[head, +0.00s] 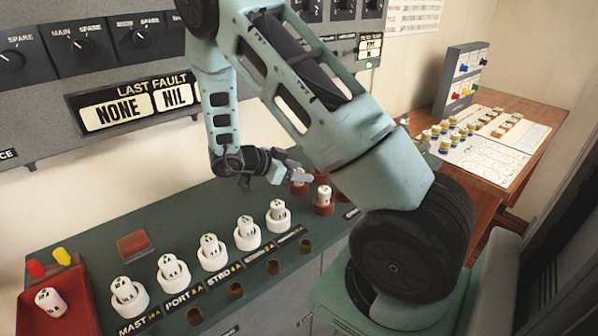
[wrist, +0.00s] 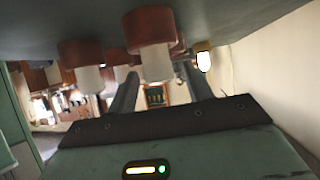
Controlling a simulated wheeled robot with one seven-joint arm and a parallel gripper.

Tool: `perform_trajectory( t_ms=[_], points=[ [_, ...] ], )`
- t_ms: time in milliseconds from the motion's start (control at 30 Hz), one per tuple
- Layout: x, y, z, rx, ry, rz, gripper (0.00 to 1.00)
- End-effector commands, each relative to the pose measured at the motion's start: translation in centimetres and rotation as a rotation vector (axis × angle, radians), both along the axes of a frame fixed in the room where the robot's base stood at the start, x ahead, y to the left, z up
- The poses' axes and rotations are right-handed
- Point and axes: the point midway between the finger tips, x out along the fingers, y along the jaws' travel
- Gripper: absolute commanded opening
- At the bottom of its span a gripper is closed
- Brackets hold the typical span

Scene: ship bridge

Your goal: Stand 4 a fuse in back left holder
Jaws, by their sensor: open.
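A group of brown fuse holders stands at the right end of the green console top. The front one (head: 323,209) has a white fuse (head: 324,193) upright in it. A back left holder (head: 299,188) is partly hidden by my gripper (head: 302,174), which is low beside it. In the wrist view, which looks upside down, two brown holders (wrist: 80,52) with white fuses show large. The nearer holder (wrist: 148,27) and its white fuse (wrist: 152,64) are in front of my gripper's fingers (wrist: 157,86). The fingers are apart; I cannot tell whether they touch that fuse.
A row of white holders with fuses (head: 246,232) stands left of the brown group, behind labels and brass sockets (head: 236,290). A red tray (head: 75,314) at front left holds a loose white fuse (head: 50,302). A wooden desk (head: 530,120) stands at right.

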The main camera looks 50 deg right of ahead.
Motion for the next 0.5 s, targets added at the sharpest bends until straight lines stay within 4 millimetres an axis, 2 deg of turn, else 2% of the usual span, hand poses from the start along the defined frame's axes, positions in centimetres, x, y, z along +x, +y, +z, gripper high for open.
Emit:
perform_trajectory(
  t_ms=[500],
  points=[
    [3.6,7.6,4.4,0.002,-0.003,0.004,0.51]
  ],
)
